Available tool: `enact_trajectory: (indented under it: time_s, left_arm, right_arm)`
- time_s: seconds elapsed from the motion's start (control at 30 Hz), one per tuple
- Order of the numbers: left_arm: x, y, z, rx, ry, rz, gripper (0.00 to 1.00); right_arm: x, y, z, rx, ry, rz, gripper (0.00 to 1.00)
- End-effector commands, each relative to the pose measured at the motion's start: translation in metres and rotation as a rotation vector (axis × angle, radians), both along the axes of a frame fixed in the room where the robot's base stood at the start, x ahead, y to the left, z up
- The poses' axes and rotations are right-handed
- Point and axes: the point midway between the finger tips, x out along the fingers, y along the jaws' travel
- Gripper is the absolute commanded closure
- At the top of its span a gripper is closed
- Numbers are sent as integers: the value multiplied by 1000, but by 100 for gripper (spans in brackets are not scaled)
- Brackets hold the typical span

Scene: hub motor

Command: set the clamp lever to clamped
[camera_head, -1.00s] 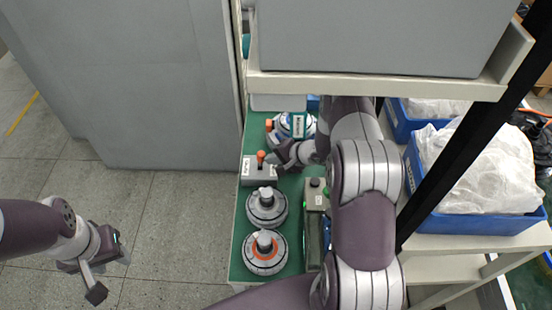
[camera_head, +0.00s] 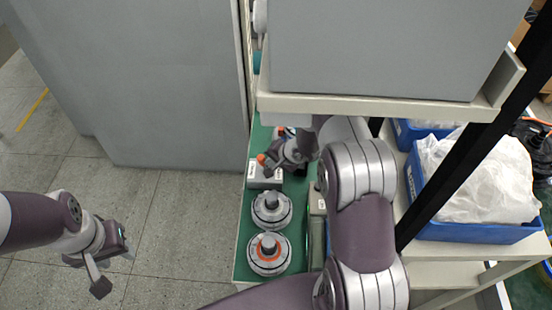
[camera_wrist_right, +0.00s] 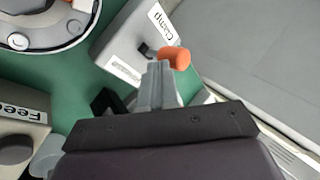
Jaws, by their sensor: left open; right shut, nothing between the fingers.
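The clamp lever has an orange knob (camera_head: 261,158) and stands on a grey box (camera_head: 258,183) on the green bench. In the right wrist view the knob (camera_wrist_right: 176,57) rises from the box labelled "Clamp" (camera_wrist_right: 135,45). My right gripper (camera_head: 271,162) is shut and empty. In the right wrist view its fingertips (camera_wrist_right: 159,72) are right beside the knob and overlap the lever's shaft; I cannot tell whether they touch. My left gripper (camera_head: 112,264) is open and empty, over the floor at left, far from the lever.
Two round hub motors (camera_head: 271,210) (camera_head: 268,254) stand on the bench in front of the box. A box labelled "Feed" (camera_wrist_right: 22,125) is near the gripper. A shelf (camera_head: 370,105) overhangs the bench; a grey panel (camera_head: 180,80) stands left. Blue bins (camera_head: 480,228) are at right.

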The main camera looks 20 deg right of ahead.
Motion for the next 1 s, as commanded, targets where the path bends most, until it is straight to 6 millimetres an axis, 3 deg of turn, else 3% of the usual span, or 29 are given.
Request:
enact_trajectory:
  time_s: [0.2,1.0]
  left_arm:
    - [0,0,11,0,0,0,57]
    - [0,0,19,0,0,0,57]
  right_arm:
    - [5,11,5,-124,59,2,100]
    - [10,21,3,-124,59,1,100]
